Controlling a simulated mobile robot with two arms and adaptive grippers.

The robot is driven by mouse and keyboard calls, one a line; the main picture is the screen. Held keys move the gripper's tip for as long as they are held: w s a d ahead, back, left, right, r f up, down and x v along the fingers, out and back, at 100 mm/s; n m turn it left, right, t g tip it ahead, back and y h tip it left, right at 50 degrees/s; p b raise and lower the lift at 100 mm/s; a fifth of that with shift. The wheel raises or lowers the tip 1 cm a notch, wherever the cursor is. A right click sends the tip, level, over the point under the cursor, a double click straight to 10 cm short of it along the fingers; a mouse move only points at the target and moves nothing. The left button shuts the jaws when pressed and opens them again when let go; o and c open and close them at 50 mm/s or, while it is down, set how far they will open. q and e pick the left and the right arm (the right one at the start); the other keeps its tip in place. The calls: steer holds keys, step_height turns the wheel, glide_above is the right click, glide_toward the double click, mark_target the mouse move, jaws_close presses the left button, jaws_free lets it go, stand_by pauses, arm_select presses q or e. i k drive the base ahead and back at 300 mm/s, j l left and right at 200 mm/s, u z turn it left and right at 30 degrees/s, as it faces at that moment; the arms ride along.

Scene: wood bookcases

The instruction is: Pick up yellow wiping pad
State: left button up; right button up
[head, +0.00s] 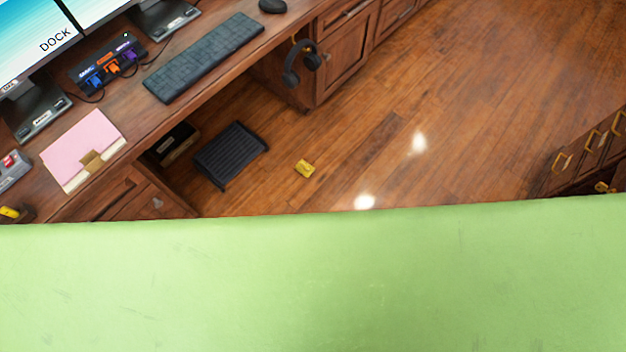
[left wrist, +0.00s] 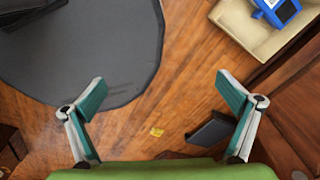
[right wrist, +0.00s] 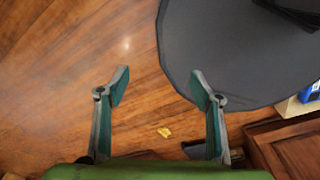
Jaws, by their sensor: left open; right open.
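The yellow wiping pad (head: 304,168) lies on the wood floor, right of a dark footrest near the desk. It also shows small in the left wrist view (left wrist: 156,132) and in the right wrist view (right wrist: 164,132), well beyond the fingers in each. My left gripper (left wrist: 162,93) is open with nothing between its fingers. My right gripper (right wrist: 160,88) is open and empty too. Neither gripper shows in the head view. A broad green surface hides the lower part of that view.
The black footrest (head: 231,155) and a dark box (head: 173,144) are under the wooden desk (head: 215,108). Headphones (head: 301,63) hang at the desk's side. A drawer cabinet (head: 590,150) stands at right. A dark round mat (left wrist: 85,60) lies beside bare floor. The floor around the pad is clear.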

mark_target(306, 170)
steer(key=l+u, duration=0.1)
steer(key=u, duration=0.3)
steer(key=i+l+u, duration=0.1)
steer(key=u, duration=0.3)
steer(key=l+u, duration=0.15)
steer(key=u, duration=0.2)
steer(key=i+l+u, duration=0.1)
steer(key=l+u, duration=0.25)
steer(key=l, duration=0.5)
steer(key=l+u, duration=0.3)
steer(key=l, duration=0.5)
steer(key=k+l+u, duration=0.15)
steer(key=l+u, duration=0.2)
steer(key=l, duration=0.45)
